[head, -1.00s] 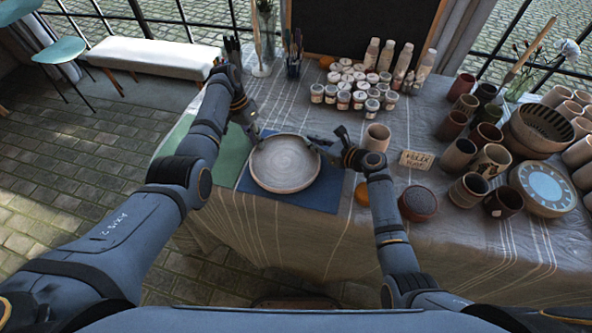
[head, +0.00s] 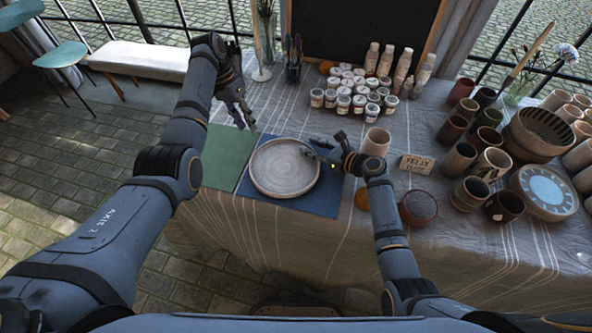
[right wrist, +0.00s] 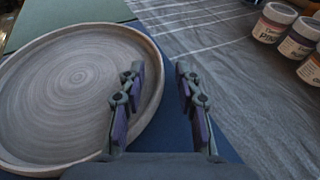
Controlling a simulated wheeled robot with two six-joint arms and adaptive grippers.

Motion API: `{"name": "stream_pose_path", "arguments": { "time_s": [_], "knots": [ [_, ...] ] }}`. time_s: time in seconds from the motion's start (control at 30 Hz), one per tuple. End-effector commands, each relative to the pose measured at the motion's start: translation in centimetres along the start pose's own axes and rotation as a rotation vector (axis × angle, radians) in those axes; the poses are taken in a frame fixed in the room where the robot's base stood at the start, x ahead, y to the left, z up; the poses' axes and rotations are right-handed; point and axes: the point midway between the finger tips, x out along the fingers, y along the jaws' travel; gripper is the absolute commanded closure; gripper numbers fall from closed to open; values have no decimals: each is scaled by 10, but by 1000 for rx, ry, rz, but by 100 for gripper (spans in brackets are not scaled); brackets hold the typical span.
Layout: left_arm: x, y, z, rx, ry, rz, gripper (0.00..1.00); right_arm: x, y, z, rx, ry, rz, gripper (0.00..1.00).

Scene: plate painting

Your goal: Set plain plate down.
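The plain plate (head: 285,168), round and grey-beige with a raised rim, lies flat on the blue mat (head: 318,198). My left gripper (head: 245,118) is open and empty, above and apart from the plate's far left side. My right gripper (head: 309,154) is at the plate's right rim. In the right wrist view the plate (right wrist: 75,85) fills the left side. There the right gripper (right wrist: 155,78) has its fingers apart, one over the plate's inside and one outside the rim. The rim passes between them with a visible gap.
A green mat (head: 221,155) lies left of the blue one. Paint jars (head: 350,90) stand behind. A cup (head: 376,142), a name card (head: 416,163) and a dark-topped round pot (head: 418,206) are close to my right arm. Several cups and bowls crowd the table's right side.

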Motion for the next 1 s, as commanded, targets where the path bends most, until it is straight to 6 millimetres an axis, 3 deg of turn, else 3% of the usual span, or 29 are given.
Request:
{"name": "stream_pose_path", "arguments": {
  "time_s": [0.2, 0.47, 0.8, 1.0],
  "knots": [
    [-26, 0, 0, -1, -1, 0, 67, 0, 0, 0, 0, 0, 0, 66],
    [-28, 0, 0, -1, 0, 0, 67, -10, -1, -1, -2, 1, -2, 66],
    [-27, 0, 0, -1, 0, 0, 67, -88, 0, -2, -4, 5, -1, 66],
    [-27, 0, 0, -1, 0, 0, 67, -115, 0, -1, -1, 2, -1, 66]
  ]
}}
